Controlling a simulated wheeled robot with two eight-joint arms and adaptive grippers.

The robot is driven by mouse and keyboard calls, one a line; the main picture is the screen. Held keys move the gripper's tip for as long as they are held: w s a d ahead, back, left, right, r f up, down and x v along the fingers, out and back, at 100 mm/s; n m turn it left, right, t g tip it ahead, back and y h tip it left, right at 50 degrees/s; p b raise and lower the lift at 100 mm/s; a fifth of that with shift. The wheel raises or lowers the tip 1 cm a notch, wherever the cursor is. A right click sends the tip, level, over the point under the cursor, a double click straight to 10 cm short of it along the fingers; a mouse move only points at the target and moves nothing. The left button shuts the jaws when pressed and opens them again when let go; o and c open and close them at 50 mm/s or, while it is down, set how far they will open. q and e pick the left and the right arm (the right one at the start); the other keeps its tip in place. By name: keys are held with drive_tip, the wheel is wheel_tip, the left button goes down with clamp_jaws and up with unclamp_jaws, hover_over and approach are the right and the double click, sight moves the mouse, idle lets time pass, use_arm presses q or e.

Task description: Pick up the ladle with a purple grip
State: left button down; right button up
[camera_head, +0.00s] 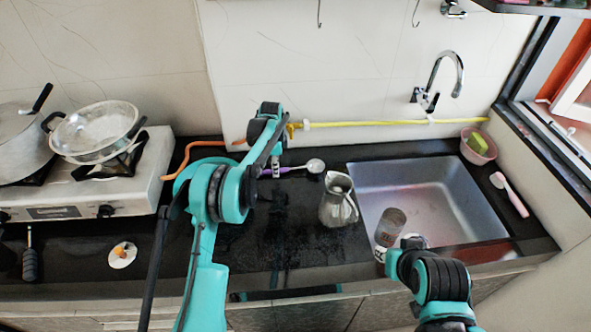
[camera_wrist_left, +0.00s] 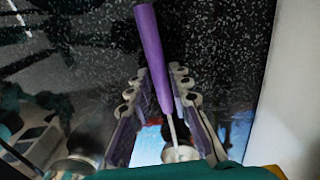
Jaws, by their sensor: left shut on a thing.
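The ladle has a purple grip (camera_wrist_left: 152,50) and a metal bowl (camera_wrist_left: 181,153). In the head view, its bowl (camera_head: 315,166) and part of its purple grip (camera_head: 294,169) show on the black counter, left of the sink. My left gripper (camera_head: 273,170) is at the grip's left part and hides some of it. In the left wrist view, my left gripper's fingers (camera_wrist_left: 156,82) are on both sides of the ladle, and it is shut on it.
A metal pitcher (camera_head: 338,203) stands on the counter right of my left arm. A stove (camera_head: 140,185) with pans is at left. A yellow hose (camera_head: 375,123) runs along the wall.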

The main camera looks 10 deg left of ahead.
use_arm(q)
drive_tip(key=shift+w+d, duration=0.1)
drive_tip(key=shift+w+r+p, duration=0.1)
drive_tip(key=shift+r+p, duration=0.25)
drive_tip(key=shift+r, duration=0.25)
wheel_tip(320, 180, up, 3)
drive_tip(key=shift+p, duration=0.65)
drive_tip(key=s+d+r+p, duration=0.3)
drive_tip(key=s+d+r, duration=0.3)
drive_tip(key=d, duration=0.4)
drive_tip(key=shift+s+r, duration=0.15)
drive_tip(key=shift+r, duration=0.2)
drive_tip(key=shift+s, duration=0.1)
drive_tip(key=shift+s+a+r, duration=0.1)
drive_tip(key=shift+s+a, duration=0.1)
drive_tip(key=shift+a, duration=0.05)
